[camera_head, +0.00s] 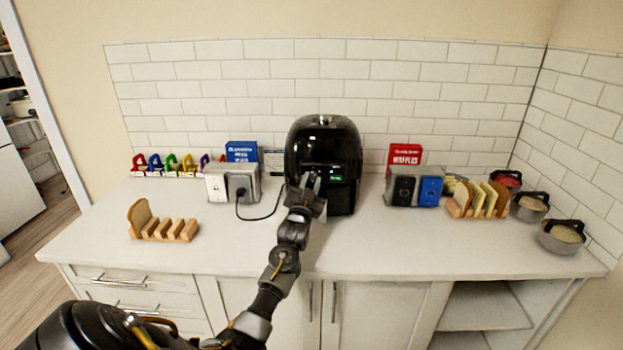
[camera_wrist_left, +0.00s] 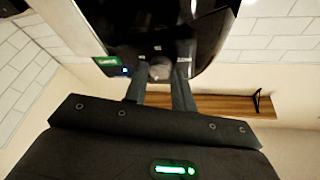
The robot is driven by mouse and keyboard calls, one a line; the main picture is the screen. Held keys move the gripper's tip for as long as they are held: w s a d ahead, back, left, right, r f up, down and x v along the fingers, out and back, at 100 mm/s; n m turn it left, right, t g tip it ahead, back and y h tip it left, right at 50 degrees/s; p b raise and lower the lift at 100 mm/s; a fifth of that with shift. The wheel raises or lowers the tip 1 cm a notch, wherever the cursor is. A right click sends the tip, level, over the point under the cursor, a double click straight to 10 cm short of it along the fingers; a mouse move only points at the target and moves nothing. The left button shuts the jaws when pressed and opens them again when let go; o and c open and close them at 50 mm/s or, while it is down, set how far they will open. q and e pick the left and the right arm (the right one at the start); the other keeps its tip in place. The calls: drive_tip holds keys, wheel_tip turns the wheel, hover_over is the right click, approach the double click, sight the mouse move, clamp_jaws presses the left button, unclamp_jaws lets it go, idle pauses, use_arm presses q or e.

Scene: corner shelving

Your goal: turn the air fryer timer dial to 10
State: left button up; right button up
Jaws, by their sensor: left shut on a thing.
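The black, glossy air fryer (camera_head: 322,140) stands on the counter against the tiled wall, with a small lit green display (camera_head: 336,171) on its front. It fills the top of the left wrist view (camera_wrist_left: 155,25), where its grey round timer dial (camera_wrist_left: 160,71) shows. My left gripper (camera_head: 311,181) reaches the fryer's front. In the left wrist view, its two fingers (camera_wrist_left: 160,80) are at either side of the dial and shut on it. The dial's number marks are too small to read. In the head view the gripper hides the dial. My right gripper is not in view.
Left of the fryer are a grey outlet box (camera_head: 244,182) with a black cord and a wooden toast rack (camera_head: 150,224). On the right are a black-and-blue box (camera_head: 430,191), a bread rack (camera_head: 480,205) and several bowls (camera_head: 562,236). The front counter is mostly clear.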

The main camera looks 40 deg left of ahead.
use_arm(q)
drive_tip(key=m+p, duration=0.1)
drive_tip(key=m+h, duration=0.1)
drive_tip(key=m, duration=0.1)
drive_tip(key=shift+r+m+h+p, duration=0.2)
drive_tip(key=shift+m+h+p, duration=0.1)
drive_tip(key=shift+p, duration=0.05)
drive_tip(key=shift+s+a+m+h+p, duration=0.1)
drive_tip(key=shift+m+h+p, duration=0.6)
drive_tip(key=shift+m, duration=0.7)
drive_tip(key=shift+g, duration=0.3)
drive_tip(key=o, duration=1)
drive_tip(key=shift+f, duration=0.1)
